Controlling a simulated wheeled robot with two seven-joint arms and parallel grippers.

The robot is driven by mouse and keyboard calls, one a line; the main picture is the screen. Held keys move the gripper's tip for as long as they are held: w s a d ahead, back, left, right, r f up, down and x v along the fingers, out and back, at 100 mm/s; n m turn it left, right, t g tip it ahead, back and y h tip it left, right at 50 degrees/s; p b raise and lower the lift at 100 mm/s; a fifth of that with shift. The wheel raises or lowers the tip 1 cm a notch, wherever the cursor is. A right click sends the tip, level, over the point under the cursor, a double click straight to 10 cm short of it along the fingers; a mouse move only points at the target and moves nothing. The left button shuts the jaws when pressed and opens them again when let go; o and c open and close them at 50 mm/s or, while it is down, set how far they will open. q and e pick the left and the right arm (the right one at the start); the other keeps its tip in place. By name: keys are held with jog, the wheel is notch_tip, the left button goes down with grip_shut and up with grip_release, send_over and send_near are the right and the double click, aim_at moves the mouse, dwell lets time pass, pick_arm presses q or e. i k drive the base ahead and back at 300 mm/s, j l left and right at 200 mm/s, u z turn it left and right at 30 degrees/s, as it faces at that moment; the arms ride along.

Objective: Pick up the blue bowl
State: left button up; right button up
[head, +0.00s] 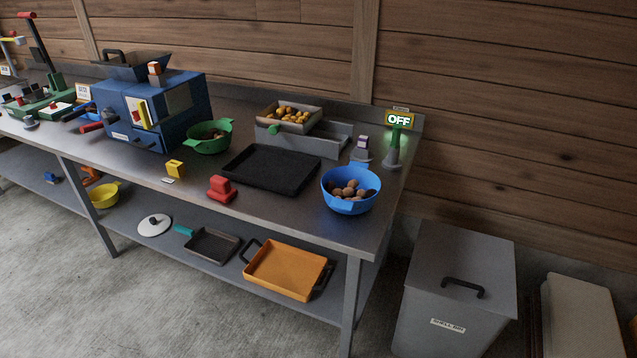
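The blue bowl (350,205) stands upright near the right front corner of the grey metal table (225,196). It holds several round brown chestnuts. Neither of my grippers shows in the head view, and nothing of mine touches the bowl. The bowl's near wall and rim are in plain sight.
A black tray (270,168) lies left of the bowl, with a red object (221,190) at its front. A small grey stand (361,152) and a green-lit post (393,148) with an OFF sign stand behind the bowl. A grey lidded bin (458,270) stands right of the table.

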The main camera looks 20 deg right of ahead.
aim_at(352, 189)
jog(key=i+j+z, duration=0.15)
jog(key=z, duration=0.9)
jog(key=i+j+z, duration=0.15)
jog(key=j+z, duration=0.35)
jog(key=j, duration=0.25)
jog(key=j+z, duration=0.45)
jog(key=j, duration=0.35)
jog(key=k+j+z, duration=0.1)
jog(key=j, duration=1.45)
